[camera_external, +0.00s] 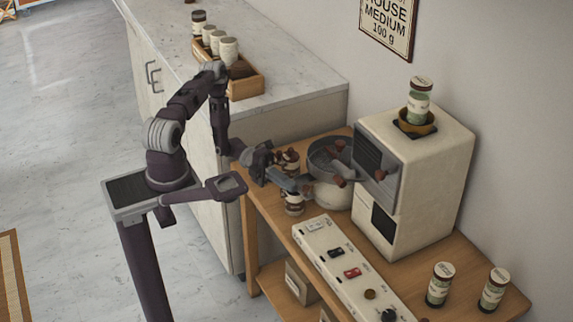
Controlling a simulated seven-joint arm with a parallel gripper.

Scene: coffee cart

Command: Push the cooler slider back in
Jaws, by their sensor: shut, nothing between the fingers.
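The cream machine (440,160) stands on the wooden table and has a dark grilled panel on its left face. A round grey cooler pan (323,150) sits against that side over a pale rounded base (332,196). Brown-knobbed handles (338,181) show at the pan and panel; I cannot tell which belongs to the cooler slider or how far it is out. My gripper (296,186) is shut and empty, just left of the pan's base. Whether it touches anything there is unclear. Small brown-lidded jars (293,203) stand close by it, partly hidden.
A long white control box (318,238) with switches and knobs lies along the table's front. Two labelled jars (440,284) stand at the right. Another jar (419,100) sits on top of the machine. A wooden crate of jars (245,86) is on the counter (300,72) behind.

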